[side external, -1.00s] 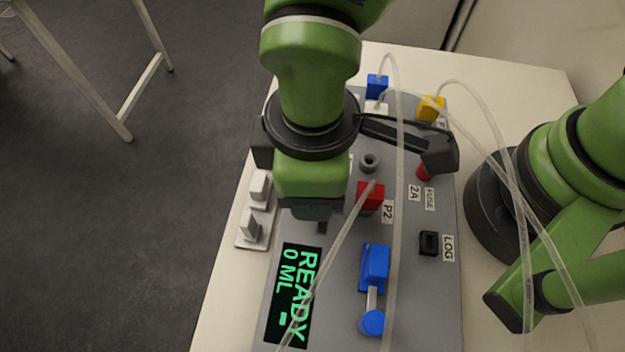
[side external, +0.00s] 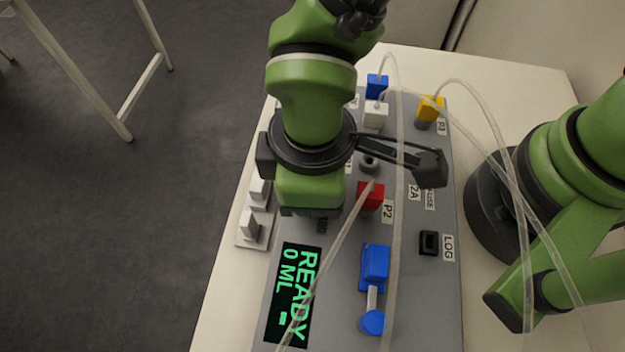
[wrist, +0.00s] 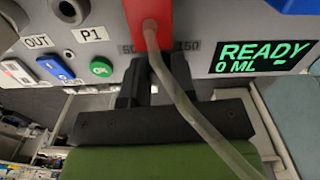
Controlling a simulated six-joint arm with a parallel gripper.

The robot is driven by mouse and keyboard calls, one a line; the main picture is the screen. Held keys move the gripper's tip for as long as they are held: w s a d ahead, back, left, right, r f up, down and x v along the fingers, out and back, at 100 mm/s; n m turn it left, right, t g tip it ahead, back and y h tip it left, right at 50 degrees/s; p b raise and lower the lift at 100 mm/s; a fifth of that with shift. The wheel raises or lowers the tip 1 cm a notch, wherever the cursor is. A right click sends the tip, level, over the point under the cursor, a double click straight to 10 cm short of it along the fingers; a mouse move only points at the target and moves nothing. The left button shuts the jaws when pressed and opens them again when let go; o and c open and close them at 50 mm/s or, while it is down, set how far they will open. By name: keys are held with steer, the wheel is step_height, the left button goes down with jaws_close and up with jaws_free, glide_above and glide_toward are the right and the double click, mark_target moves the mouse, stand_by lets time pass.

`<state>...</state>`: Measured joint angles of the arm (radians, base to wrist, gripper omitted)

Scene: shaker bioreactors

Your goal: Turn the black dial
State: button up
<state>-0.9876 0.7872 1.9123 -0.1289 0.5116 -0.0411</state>
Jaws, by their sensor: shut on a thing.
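My gripper (side external: 308,212) is low over the grey panel, left of the red plug, above the display. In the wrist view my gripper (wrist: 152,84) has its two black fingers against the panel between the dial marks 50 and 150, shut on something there. The black dial sits at that spot, but the fingers, the red plug and its tube hide it, so I cannot see where it points. In the side view my wrist covers it.
The red plug (side external: 371,195) with its clear tube stands close to my fingers. The display (side external: 293,295) reads READY 0 ML. A blue lever (side external: 375,265), white plug (side external: 376,115) and yellow plug (side external: 430,106) stand on the panel. A green button (wrist: 101,66) is left of the fingers.

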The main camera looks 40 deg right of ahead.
steer(key=m, duration=0.5)
steer(key=shift+m, duration=0.3)
steer(key=m, duration=0.5)
steer(key=shift+m, duration=0.7)
steer(key=o, duration=0.9)
steer(key=shift+o, duration=0.2)
step_height(320, 180, up, 10)
